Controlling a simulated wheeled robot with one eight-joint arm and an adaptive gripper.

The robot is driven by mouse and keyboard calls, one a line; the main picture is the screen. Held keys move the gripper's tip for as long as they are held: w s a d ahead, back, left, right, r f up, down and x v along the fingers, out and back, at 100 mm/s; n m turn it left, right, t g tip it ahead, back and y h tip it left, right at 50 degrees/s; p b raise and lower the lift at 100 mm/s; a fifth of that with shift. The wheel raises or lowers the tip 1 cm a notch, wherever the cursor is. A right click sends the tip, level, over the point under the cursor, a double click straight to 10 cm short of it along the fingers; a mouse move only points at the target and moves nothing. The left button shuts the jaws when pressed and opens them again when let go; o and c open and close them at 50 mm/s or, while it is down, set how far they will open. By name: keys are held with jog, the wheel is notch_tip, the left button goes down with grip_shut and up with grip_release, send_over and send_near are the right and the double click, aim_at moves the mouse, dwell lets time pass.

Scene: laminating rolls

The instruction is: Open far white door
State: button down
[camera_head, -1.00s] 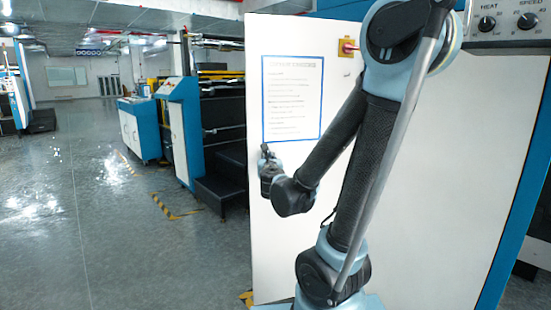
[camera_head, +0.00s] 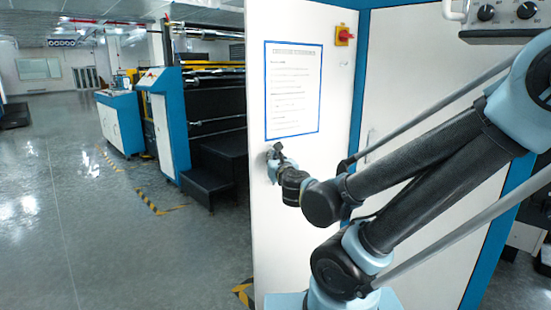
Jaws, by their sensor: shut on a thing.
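The far white door (camera_head: 300,180) is the tall white panel with a blue-framed notice sheet on it. It stands upright left of a blue post, and I cannot tell whether it is ajar. My gripper (camera_head: 274,152) is at the door's left part, just below the notice. It is shut on what appears to be the door handle, which is small and mostly hidden by the fingers. My arm reaches in from the right and covers the lower right of this door and part of the nearer white door (camera_head: 400,80).
A red and yellow switch (camera_head: 343,36) sits at the panel's upper right. A control box with knobs (camera_head: 505,20) is at the top right. Dark steps (camera_head: 210,175) and a blue-white machine (camera_head: 165,130) stand to the left. The grey floor (camera_head: 80,230) at left is open.

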jog(key=shift+s+d, duration=0.1)
jog(key=shift+s, duration=0.15)
dwell(0.3)
jog(key=c, duration=2)
grip_release()
jog(key=shift+s, duration=0.15)
jog(key=v, duration=0.6)
jog(key=shift+s+d, duration=0.15)
jog(key=shift+s, duration=0.15)
jog(key=shift+f, duration=0.1)
jog(key=shift+d, duration=0.1)
